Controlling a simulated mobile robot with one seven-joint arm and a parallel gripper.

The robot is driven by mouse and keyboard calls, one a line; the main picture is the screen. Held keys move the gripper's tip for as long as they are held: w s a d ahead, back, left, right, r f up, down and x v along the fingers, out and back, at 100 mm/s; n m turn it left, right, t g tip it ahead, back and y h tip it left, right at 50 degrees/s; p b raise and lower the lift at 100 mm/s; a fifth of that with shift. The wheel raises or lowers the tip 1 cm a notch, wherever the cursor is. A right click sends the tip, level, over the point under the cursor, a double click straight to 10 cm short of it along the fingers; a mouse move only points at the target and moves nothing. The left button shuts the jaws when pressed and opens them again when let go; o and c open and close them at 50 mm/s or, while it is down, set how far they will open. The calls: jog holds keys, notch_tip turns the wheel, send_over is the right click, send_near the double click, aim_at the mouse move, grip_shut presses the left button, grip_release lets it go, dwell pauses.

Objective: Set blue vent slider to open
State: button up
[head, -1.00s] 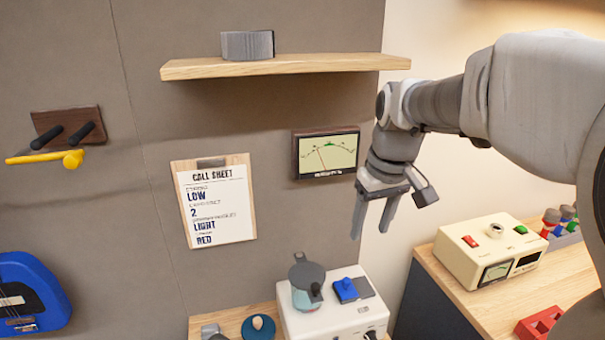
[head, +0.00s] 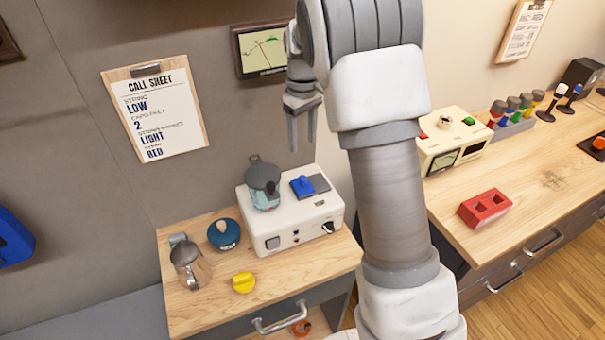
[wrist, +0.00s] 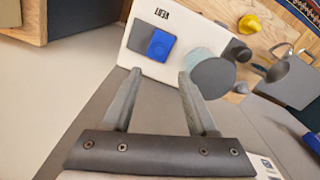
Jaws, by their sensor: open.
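The blue vent slider (head: 302,184) sits on a dark grey plate (head: 320,182) on top of a white box (head: 291,222). In the head view the blue block is at the left part of the plate. In the wrist view the blue slider (wrist: 160,45) is at one end of the grey plate, beside a printed label (wrist: 163,14) too small to read surely. My gripper (head: 303,148) is open and empty, pointing down above and behind the box. In the wrist view its fingers (wrist: 157,78) are spread, with the slider beyond them, not touching.
A teal pot with a grey lid (head: 263,180) stands on the box next to the slider. A cream device (head: 452,142) stands at right.

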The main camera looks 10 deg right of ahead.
aim_at(303, 177)
notch_tip(303, 177, down, 13)
jog(key=shift+r, duration=0.2)
grip_shut()
dwell(0.3)
dwell(1.2)
